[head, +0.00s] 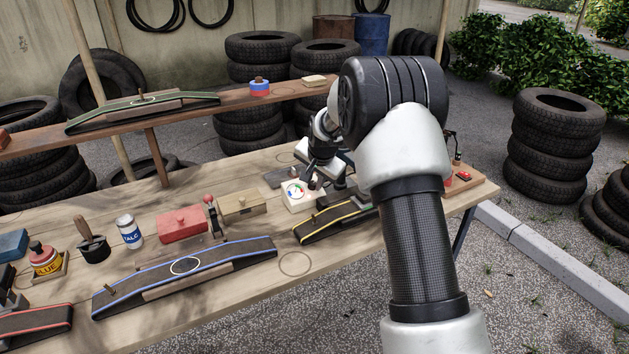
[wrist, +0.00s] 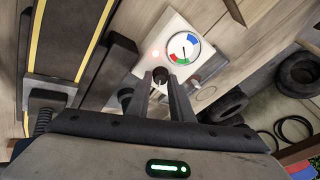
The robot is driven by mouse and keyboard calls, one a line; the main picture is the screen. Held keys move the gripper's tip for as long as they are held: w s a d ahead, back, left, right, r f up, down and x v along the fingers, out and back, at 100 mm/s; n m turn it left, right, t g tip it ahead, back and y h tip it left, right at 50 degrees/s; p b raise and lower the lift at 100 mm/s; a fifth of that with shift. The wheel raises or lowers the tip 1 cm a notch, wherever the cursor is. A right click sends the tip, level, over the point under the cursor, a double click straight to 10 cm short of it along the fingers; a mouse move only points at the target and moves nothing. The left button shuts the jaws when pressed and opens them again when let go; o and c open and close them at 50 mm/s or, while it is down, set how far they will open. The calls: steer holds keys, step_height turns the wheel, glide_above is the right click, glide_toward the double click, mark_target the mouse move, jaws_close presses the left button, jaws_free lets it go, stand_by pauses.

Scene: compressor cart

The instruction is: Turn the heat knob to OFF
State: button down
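A white control box (head: 291,206) stands on the bench and also shows in the wrist view (wrist: 196,22). Its round dial (wrist: 183,48) has blue, red and green sectors and a dark needle. A small red light (wrist: 155,54) glows beside the dial. The dark heat knob (wrist: 160,75) is on the box's near side in the wrist view. My gripper (wrist: 160,82) has one finger on each side of the knob, seemingly apart from it; contact is unclear. In the head view my gripper (head: 314,183) is at the box, and the knob is hidden. No OFF mark is readable.
A yellow-edged belt ramp (head: 335,217) lies close in front of the box. A tan block (head: 242,205) and a red box (head: 182,225) stand to its left. A blue-edged ramp (head: 190,265) lies nearer. Tyres (head: 556,120) are stacked beyond the bench.

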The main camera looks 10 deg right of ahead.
steer(key=shift+n, duration=0.4)
steer(key=n+b, duration=0.1)
steer(key=n, duration=0.4)
steer(key=shift+y, duration=0.4)
steer(key=n+y, duration=0.1)
steer(key=n, duration=0.5)
steer(key=shift+n, duration=0.4)
steer(key=c, duration=1.6)
jaws_free()
